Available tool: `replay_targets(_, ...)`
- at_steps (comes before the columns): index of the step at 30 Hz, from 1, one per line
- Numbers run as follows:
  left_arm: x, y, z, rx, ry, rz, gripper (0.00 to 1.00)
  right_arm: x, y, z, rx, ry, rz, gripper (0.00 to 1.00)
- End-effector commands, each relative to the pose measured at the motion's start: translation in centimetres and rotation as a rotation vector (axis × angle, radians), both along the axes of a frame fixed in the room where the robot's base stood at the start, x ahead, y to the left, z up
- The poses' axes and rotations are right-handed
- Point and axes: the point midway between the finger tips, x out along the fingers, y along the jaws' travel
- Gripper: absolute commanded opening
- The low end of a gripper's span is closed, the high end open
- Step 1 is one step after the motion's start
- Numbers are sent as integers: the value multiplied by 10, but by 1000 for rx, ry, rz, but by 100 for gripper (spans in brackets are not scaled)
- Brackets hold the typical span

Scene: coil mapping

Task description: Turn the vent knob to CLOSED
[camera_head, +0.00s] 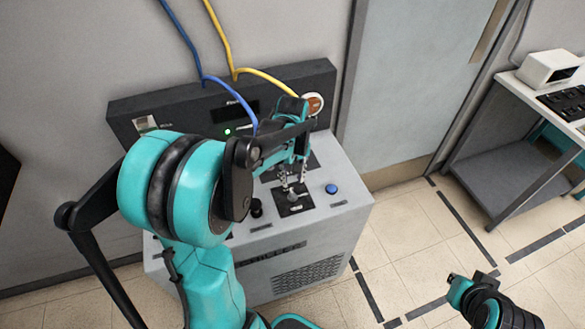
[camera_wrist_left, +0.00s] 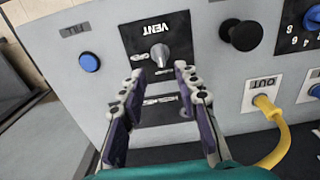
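The vent knob (camera_wrist_left: 160,54) is a small grey knob on a black plate marked VENT (camera_wrist_left: 158,30), which appears upside down in the left wrist view. In the head view the black plate (camera_head: 293,206) lies on the sloping top of the grey console, and the knob is partly hidden by the fingers. My left gripper (camera_wrist_left: 160,76) is open, its two fingertips apart on either side of the knob's near end. I cannot tell whether they touch it. It also shows over the plate in the head view (camera_head: 293,183). My right gripper (camera_head: 472,284) is low at the right, away from the console.
A blue button (camera_wrist_left: 90,62) and a black knob (camera_wrist_left: 241,35) flank the vent plate. A yellow cable (camera_wrist_left: 281,135) plugs in near OUT. Blue (camera_head: 184,38) and yellow (camera_head: 222,40) cables hang behind the console.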

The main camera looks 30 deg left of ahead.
Motion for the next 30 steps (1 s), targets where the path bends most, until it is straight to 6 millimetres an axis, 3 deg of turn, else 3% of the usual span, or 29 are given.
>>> replay_targets(3,0,0,23,0,0,0,32,0,0,0,0,0,0,0)
replay_targets(9,0,0,44,0,0,0,32,0,0,0,0,0,0,0)
replay_targets(26,0,0,47,0,0,0,32,0,0,0,0,0,0,0)
replay_targets(30,-6,-8,53,8,-27,-41,32,0,0,0,0,0,0,0)
